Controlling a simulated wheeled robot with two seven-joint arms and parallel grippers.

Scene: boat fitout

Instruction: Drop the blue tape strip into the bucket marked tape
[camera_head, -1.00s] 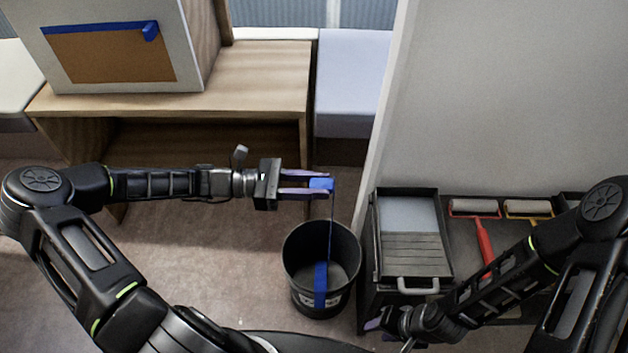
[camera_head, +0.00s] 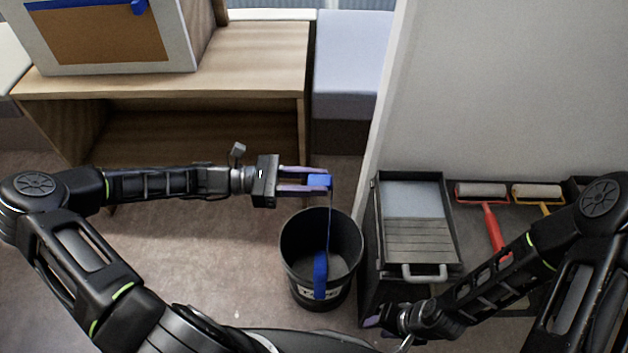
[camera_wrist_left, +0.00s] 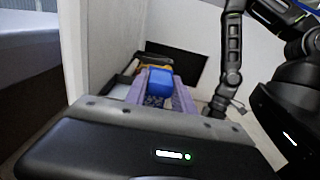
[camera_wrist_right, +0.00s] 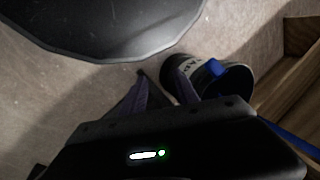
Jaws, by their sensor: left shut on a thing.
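My left gripper (camera_head: 306,181) is shut on the upper end of the blue tape strip (camera_head: 320,180), above the black bucket (camera_head: 296,258). The gripped end also shows between the fingers in the left wrist view (camera_wrist_left: 158,84). The strip hangs edge-on, and its broad lower part crosses the bucket's near rim and partly covers the white label, whose lettering I cannot fully read in the head view. The strip also shows at the bucket rim in the right wrist view (camera_wrist_right: 215,68). My right gripper (camera_wrist_right: 160,78) is open and empty, low to the right of the bucket.
A white panel (camera_head: 190,40) with a brown patch and blue tape along its top stands on a wooden bench (camera_head: 255,60). A pale wall (camera_head: 480,90) rises right of the bucket. A tray with a handle (camera_head: 415,210) and paint rollers (camera_head: 490,215) lie at right.

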